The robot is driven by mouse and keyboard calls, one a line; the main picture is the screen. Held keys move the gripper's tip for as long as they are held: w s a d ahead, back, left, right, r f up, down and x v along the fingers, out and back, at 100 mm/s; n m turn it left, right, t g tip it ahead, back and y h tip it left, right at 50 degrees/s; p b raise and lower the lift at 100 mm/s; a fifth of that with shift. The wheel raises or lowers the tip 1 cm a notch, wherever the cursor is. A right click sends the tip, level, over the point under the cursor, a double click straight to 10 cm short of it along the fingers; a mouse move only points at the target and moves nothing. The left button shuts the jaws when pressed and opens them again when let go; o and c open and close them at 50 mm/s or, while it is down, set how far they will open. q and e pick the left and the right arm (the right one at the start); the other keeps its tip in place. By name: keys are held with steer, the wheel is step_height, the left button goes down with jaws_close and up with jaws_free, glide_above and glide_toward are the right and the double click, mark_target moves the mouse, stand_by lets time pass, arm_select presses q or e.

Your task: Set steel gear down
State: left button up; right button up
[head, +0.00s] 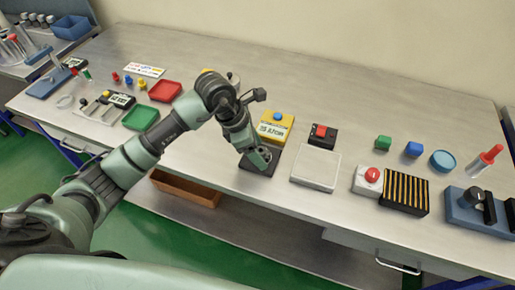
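My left gripper (262,161) reaches down over a dark square pad (250,168) near the front edge of the bench. It covers most of the pad. The steel gear cannot be made out; anything at the fingertips is too small and too hidden to tell. I cannot tell whether the fingers are open or shut. My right gripper is not in view.
A yellow box with a blue button (275,127) stands just behind the gripper. A pale flat plate (316,170) and a black block with a red top (322,135) lie to its right. Red (164,91) and green (140,118) trays are at left.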

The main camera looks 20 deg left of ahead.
arm_select(q)
steer(key=shift+r, duration=0.25)
steer(key=b+v, duration=0.2)
steer(key=v, duration=1)
